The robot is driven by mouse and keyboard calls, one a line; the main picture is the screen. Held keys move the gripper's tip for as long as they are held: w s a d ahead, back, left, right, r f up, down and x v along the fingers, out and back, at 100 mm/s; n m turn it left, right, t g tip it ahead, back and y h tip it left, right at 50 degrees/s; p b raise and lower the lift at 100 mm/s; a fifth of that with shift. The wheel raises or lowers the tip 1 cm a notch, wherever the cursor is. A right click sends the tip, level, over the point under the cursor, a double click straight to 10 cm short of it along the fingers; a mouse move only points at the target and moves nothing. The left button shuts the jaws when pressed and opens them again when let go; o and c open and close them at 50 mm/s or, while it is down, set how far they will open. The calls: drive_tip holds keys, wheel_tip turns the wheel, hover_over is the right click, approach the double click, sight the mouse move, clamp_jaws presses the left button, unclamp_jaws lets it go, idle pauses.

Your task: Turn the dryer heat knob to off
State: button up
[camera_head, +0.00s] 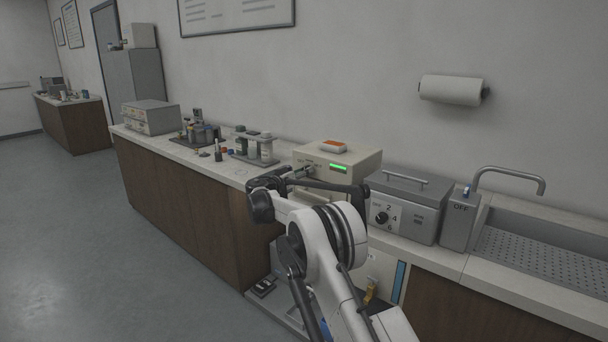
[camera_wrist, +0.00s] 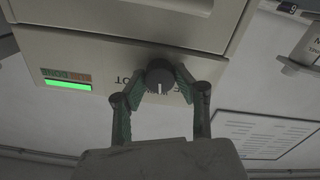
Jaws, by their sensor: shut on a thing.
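The dryer is a beige box (camera_head: 360,162) with a lit green display, on the counter in the head view. Its front panel (camera_wrist: 100,58) shows upside down in the wrist view, with a "HOT" label by the knob. The round black heat knob (camera_wrist: 159,70) has a white pointer line toward the bottom of that picture. My gripper (camera_wrist: 161,80) is shut on the knob, one finger on each side. In the head view my gripper (camera_head: 303,172) is at the dryer's front, and my arm hides part of the panel.
A grey lidded box (camera_head: 407,205) with a numbered dial stands right of the dryer, beside a grey unit marked OFF (camera_head: 459,222) and a sink (camera_head: 550,262). Bottles in a rack (camera_head: 254,146) stand to the left. An orange-topped item (camera_head: 333,146) lies on the dryer.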

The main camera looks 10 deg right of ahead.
drive_tip(key=n+b, duration=0.1)
drive_tip(key=n, duration=0.4)
drive_tip(key=shift+n+b, duration=0.4)
drive_tip(key=shift+n, duration=1.9)
drive_tip(key=o, duration=1.1)
drive_tip(key=v, duration=1.2)
